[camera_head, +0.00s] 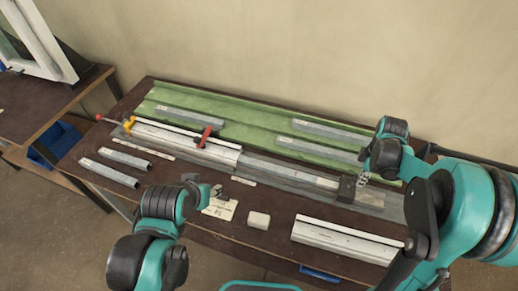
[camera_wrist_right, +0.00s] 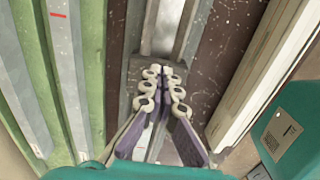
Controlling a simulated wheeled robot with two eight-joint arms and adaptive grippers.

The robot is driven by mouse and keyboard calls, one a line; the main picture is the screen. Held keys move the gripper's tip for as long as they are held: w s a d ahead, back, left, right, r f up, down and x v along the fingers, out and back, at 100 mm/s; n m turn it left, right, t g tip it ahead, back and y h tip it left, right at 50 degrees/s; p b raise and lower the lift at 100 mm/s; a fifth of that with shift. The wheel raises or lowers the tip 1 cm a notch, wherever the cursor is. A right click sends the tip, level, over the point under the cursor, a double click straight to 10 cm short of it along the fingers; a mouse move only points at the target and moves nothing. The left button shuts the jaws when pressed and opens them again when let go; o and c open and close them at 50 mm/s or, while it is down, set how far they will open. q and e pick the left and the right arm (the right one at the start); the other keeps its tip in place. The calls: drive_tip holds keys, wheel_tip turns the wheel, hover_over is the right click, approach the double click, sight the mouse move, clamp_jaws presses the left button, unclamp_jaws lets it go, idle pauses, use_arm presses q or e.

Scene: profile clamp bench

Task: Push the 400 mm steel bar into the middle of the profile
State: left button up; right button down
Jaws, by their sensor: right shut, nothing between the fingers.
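The white profile (camera_head: 180,140) lies lengthwise on the bench, with a yellow and red clamp (camera_head: 126,123) at its left end and a red clamp (camera_head: 204,136) across it. A grey steel bar (camera_head: 290,174) with a pale label lies in line with the profile's right end; its length marking is unreadable. How far it reaches into the profile is hidden. A dark block (camera_head: 347,188) stands at the labelled end. My right gripper (camera_head: 362,181) is shut and empty beside this block; its closed fingertips (camera_wrist_right: 160,72) point along the channel. My left gripper (camera_head: 215,191) is in front of the profile, its fingers too small to judge.
Steel bars (camera_head: 192,122) lie on the green rack (camera_head: 255,117) behind. Two bars (camera_head: 108,173) lie at the front left. A white block (camera_head: 258,220), a paper card (camera_head: 221,208) and another white profile (camera_head: 345,240) occupy the front.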

hover_over(339, 186)
drive_tip(key=shift+w+a, duration=0.7)
drive_tip(key=shift+a, duration=2.05)
drive_tip(key=shift+w+a, duration=0.75)
drive_tip(key=shift+a, duration=1.95)
drive_tip(key=shift+w+a, duration=0.7)
drive_tip(key=shift+a, duration=2.05)
drive_tip(key=shift+w+a+b, duration=0.1)
drive_tip(key=shift+w+a, duration=0.4)
drive_tip(key=shift+a, duration=1.4)
drive_tip(key=shift+w+a+b, duration=0.1)
drive_tip(key=shift+w+a, duration=0.4)
drive_tip(key=shift+a, duration=1.45)
drive_tip(key=shift+w+a+b, duration=0.1)
drive_tip(key=shift+w+a, duration=0.4)
drive_tip(key=shift+a, duration=1.4)
drive_tip(key=shift+w+a, duration=0.15)
drive_tip(key=shift+a, duration=0.35)
drive_tip(key=shift+d, duration=0.1)
drive_tip(key=shift+s+d, duration=0.2)
drive_tip(key=shift+d, duration=0.45)
wheel_tip(339, 186, up, 7)
drive_tip(key=p, duration=0.4)
